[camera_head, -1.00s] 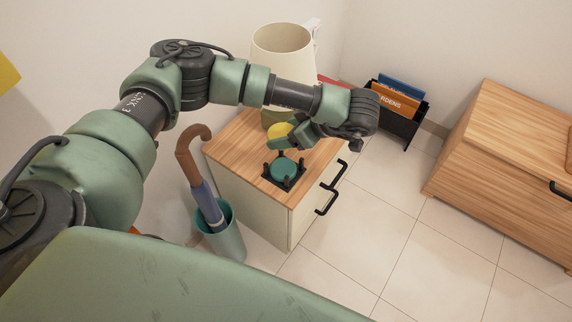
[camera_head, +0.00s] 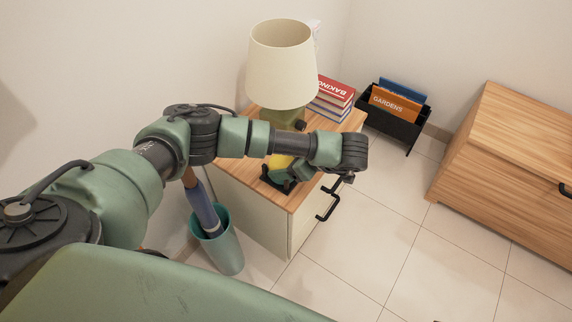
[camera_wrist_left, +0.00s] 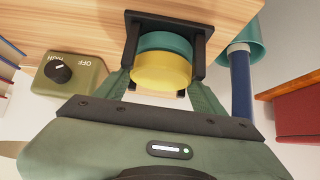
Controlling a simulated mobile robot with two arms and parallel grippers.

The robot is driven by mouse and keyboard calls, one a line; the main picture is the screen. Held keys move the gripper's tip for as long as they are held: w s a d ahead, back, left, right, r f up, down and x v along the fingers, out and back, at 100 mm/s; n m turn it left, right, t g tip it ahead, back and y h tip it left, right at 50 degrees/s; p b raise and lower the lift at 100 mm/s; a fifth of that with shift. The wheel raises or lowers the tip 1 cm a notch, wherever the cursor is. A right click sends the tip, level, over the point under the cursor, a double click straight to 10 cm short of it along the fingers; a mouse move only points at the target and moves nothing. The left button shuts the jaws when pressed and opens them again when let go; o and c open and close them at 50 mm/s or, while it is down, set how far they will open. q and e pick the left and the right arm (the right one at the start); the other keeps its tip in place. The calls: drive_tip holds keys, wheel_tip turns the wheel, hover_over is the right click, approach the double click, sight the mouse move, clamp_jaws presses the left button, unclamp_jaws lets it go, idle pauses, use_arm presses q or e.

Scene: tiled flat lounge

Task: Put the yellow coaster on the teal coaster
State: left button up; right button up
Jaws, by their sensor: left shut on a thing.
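The yellow coaster (camera_wrist_left: 160,72) is between the fingers of my left gripper (camera_wrist_left: 163,95), which is shut on it. A bit of the yellow coaster (camera_head: 280,162) shows below my forearm in the head view. The teal coaster (camera_wrist_left: 165,41) lies in a black holder (camera_wrist_left: 132,35) with upright posts. The yellow coaster is over the teal one, within the posts, and covers part of it in the wrist view. I cannot tell whether the two touch. In the head view my left gripper (camera_head: 287,176) hides the teal coaster. My right gripper is not in view.
The holder stands on a wood-topped cabinet (camera_head: 240,172). A lamp (camera_head: 282,70) and stacked books (camera_head: 333,96) are behind it. An umbrella stand (camera_head: 222,245) is left of the cabinet. A magazine rack (camera_head: 392,125) and a wooden chest (camera_head: 515,150) are to the right.

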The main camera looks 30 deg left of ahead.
use_arm(q)
drive_tip(key=shift+f, duration=0.2)
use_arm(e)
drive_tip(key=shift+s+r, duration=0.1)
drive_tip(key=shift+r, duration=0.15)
use_arm(q)
drive_tip(key=o, duration=1.5)
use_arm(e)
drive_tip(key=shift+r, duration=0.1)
use_arm(q)
drive_tip(key=shift+r, duration=0.1)
drive_tip(key=shift+d+r, duration=0.25)
drive_tip(key=shift+r, duration=0.05)
drive_tip(key=shift+p+v, duration=2.1)
drive_tip(key=shift+v, duration=3.6)
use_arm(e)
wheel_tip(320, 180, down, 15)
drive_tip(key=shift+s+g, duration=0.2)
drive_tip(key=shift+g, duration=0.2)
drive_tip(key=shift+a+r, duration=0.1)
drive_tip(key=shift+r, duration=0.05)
